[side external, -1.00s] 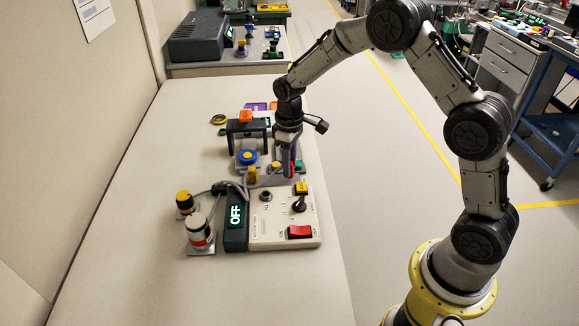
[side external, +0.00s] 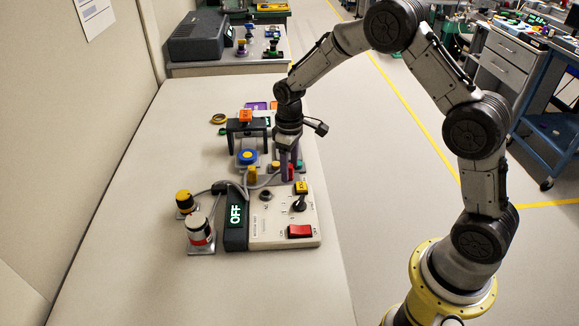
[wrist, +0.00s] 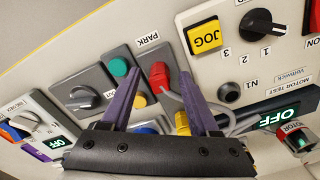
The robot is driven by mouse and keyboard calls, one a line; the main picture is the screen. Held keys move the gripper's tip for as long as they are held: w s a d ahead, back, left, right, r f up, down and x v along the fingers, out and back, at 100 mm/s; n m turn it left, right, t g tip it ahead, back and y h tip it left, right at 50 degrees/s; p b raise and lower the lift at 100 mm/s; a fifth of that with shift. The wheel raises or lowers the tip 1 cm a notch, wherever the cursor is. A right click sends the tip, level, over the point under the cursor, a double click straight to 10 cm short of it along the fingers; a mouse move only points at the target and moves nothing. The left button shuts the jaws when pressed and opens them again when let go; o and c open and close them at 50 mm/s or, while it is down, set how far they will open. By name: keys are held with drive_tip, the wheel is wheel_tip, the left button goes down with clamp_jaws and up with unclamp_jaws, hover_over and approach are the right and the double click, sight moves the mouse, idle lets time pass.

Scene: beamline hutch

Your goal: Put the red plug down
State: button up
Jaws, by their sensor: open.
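The red plug (wrist: 158,78) sits by the grey plate marked PARK, with a grey cable running from it. It stands between the two spread fingers of my gripper (wrist: 161,73), nearer the right finger in the wrist view. In the side view a small part of the red plug (side external: 291,173) shows beside the purple fingers of my gripper (side external: 288,176). My gripper is open, pointing down, just behind the control box. The plug's lower end is hidden, so I cannot tell how deep it is seated.
The motor test box (side external: 283,217) stands in front, with a yellow JOG button (wrist: 205,37), a knob (wrist: 262,24) and an OFF display (side external: 236,214). A green button (wrist: 119,67) and a yellow plug (wrist: 182,122) are close to the fingers. Bare table lies left.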

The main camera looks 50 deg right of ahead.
sight(290, 166)
wheel_tip(290, 166, up, 12)
idle(0.4)
drive_tip(key=s+a+r+m+t, duration=0.1)
drive_tip(key=s+r+t, duration=0.1)
drive_tip(key=s+r, duration=0.6)
drive_tip(key=s+a+r+m+t, duration=0.15)
drive_tip(key=s+r, duration=0.25)
drive_tip(key=s, duration=0.7)
drive_tip(key=s+f+t, duration=0.2)
drive_tip(key=s, duration=0.8)
drive_tip(key=shift+a+f+m, duration=0.35)
drive_tip(key=shift+f, duration=0.05)
